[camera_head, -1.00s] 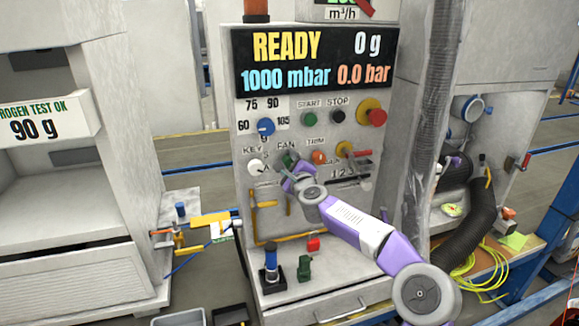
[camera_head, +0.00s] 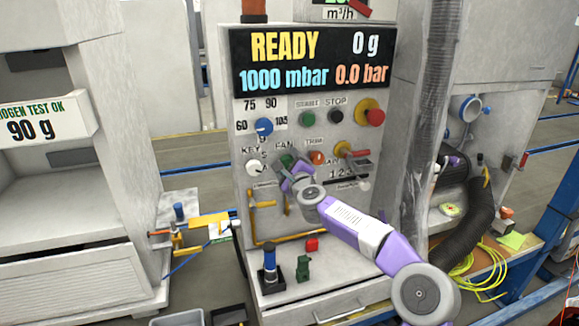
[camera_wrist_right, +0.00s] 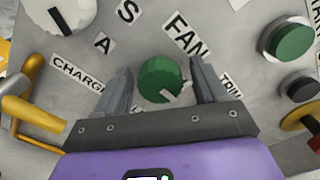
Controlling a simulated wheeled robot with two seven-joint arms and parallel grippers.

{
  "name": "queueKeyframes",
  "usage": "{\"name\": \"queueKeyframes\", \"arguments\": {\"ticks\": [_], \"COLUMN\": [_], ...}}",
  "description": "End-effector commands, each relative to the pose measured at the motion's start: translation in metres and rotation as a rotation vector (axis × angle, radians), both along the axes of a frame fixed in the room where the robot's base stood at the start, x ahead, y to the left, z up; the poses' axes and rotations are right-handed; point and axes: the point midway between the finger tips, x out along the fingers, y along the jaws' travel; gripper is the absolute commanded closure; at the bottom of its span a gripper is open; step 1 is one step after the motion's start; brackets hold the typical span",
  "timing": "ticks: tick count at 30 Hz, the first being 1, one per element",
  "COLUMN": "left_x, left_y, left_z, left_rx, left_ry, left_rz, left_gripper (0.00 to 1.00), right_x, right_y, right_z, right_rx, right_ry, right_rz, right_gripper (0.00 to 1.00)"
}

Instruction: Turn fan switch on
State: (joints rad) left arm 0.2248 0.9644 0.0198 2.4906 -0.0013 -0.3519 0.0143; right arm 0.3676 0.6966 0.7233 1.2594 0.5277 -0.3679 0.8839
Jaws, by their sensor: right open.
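The fan switch (camera_wrist_right: 161,79) is a round green knob with a pale pointer mark, under the FAN label (camera_wrist_right: 187,36) in the right wrist view. In the head view the green fan switch (camera_head: 287,160) shows just above my right gripper (camera_head: 294,172), partly hidden by it. In the right wrist view my right gripper (camera_wrist_right: 163,92) is open, with one grey finger on each side of the green knob. I cannot tell whether the fingers touch it. The pointer mark points to the lower right in that view. My left gripper is not in view.
A white key switch (camera_head: 256,167) lies left of the fan switch, and an orange trim knob (camera_head: 317,157) lies right. Yellow pipes (camera_head: 252,215) run below.

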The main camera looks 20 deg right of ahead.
Motion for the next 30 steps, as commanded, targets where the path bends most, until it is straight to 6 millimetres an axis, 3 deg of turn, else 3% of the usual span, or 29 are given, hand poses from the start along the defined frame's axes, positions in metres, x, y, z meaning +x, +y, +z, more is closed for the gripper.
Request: {"name": "queueKeyframes", "arguments": {"ticks": [5, 18, 30], "left_x": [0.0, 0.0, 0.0], "left_y": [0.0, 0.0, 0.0], "left_z": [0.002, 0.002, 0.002], "left_rx": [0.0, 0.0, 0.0], "left_ry": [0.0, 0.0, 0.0], "left_rz": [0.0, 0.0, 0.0], "left_gripper": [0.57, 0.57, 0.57], "right_x": [-0.012, -0.065, -0.075], "right_y": [-0.002, -0.003, -0.002], "right_z": [0.001, 0.001, 0.0], "right_rx": [-0.002, -0.002, 0.0], "right_ry": [0.001, 0.0, -0.001], "right_rz": [-0.002, -0.001, -0.001], "right_gripper": [0.29, 0.29, 0.29]}}
